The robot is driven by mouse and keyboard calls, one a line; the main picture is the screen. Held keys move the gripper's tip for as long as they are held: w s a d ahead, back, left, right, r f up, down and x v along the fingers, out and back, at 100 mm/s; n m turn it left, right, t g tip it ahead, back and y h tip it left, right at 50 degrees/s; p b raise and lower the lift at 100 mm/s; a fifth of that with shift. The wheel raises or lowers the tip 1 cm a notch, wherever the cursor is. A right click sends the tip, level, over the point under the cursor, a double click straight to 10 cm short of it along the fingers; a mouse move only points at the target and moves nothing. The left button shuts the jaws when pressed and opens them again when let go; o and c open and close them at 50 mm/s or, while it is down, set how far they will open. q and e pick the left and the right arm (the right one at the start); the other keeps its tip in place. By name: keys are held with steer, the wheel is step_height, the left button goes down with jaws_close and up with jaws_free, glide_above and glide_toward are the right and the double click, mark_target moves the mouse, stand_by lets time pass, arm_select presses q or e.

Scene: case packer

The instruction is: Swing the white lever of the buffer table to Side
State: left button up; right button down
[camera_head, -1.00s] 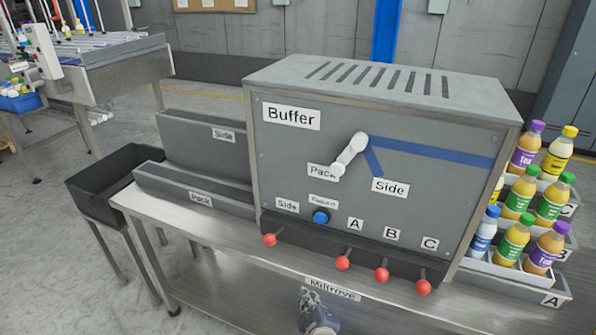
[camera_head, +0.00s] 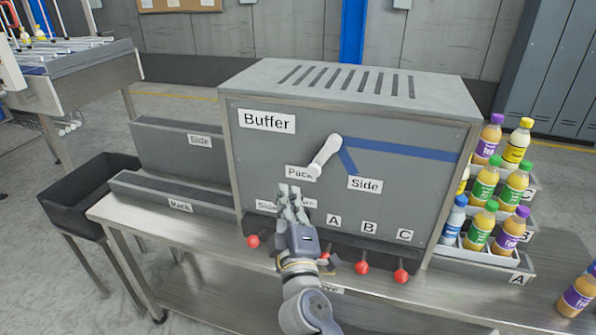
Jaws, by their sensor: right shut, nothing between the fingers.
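The white lever (camera_head: 325,156) is on the front of the grey Buffer box (camera_head: 260,170). Its pivot is at the upper right and its knob points down and left, beside the Pack label (camera_head: 299,172). The Side label (camera_head: 365,185) is right of the knob, below a blue stripe. My right gripper (camera_head: 291,194) is in front of the box, just below and left of the lever knob. It is shut, with nothing seen between its fingers, and looks apart from the lever. It hides the blue button and part of the lower labels. My left gripper is not in view.
Red-knobbed levers (camera_head: 362,267) stick out along the box's lower front, near my right arm. Bottles stand in tiered trays (camera_head: 510,274) at right. A black bin (camera_head: 80,215) is at left. The space in front of the Side label looks clear.

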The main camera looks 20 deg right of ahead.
mark_target(324, 156)
steer(key=w+d+p, duration=0.4)
steer(key=w, duration=0.4)
steer(key=shift+d+r, duration=0.15)
steer(key=shift+d, duration=0.2)
steer(key=shift+w, duration=0.15)
steer(key=shift+w, duration=0.1)
